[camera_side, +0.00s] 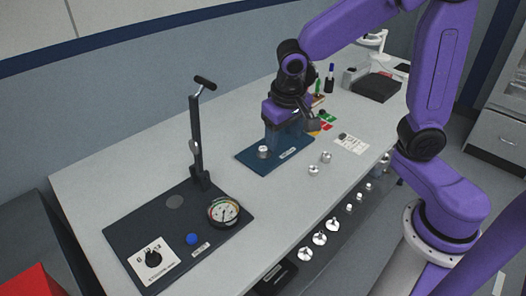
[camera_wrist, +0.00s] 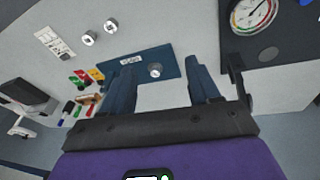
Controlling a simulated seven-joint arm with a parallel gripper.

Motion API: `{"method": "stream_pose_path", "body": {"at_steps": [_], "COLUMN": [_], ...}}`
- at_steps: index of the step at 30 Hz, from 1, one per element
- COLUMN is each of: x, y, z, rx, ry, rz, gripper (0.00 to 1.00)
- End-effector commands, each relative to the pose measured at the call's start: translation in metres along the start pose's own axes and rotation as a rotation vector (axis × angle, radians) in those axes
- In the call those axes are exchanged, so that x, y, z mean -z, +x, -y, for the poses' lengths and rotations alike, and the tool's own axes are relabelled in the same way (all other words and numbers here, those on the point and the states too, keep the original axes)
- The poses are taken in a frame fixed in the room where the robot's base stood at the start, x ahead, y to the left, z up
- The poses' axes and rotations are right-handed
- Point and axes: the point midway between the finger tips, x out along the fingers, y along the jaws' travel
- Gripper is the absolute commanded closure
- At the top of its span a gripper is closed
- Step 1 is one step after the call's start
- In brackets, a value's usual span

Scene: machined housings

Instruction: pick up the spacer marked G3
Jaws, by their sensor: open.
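Small silvery cylinders are in view, and I cannot read a G3 mark on any of them. One metal cylinder (camera_side: 263,152) sits on the dark blue plate (camera_side: 250,163); it also shows in the wrist view (camera_wrist: 155,70). Two more metal cylinders, a nearer one (camera_side: 313,170) and a farther one (camera_side: 326,157), stand on the bare table, and both show in the wrist view (camera_wrist: 88,38) (camera_wrist: 111,25). My gripper (camera_wrist: 163,72) is open and empty above the blue plate, its fingers apart on either side of the plate's cylinder in the picture.
A dark panel (camera_side: 172,225) with an upright lever (camera_side: 196,130), a round gauge (camera_side: 223,211), a blue button and a dial stands at the left. A white printed card (camera_side: 351,144), coloured tags, pens and a dark box (camera_side: 376,87) lie farther back. Knobs line the front edge.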

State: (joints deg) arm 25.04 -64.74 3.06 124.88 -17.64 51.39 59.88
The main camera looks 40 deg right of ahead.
Motion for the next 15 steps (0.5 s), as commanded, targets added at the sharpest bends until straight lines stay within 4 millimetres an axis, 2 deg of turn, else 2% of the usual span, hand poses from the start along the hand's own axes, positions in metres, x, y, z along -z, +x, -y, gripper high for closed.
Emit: {"method": "stream_pose_path", "body": {"at_steps": [3, 9, 15], "x": [0.034, 0.081, 0.107], "y": [0.010, 0.026, 0.036], "z": [0.004, 0.001, -0.005], "rx": [-0.039, -0.091, -0.116], "ry": [0.220, 0.562, 0.765], "rz": [-0.026, -0.080, -0.117], "gripper": [0.39, 0.39, 0.39]}}
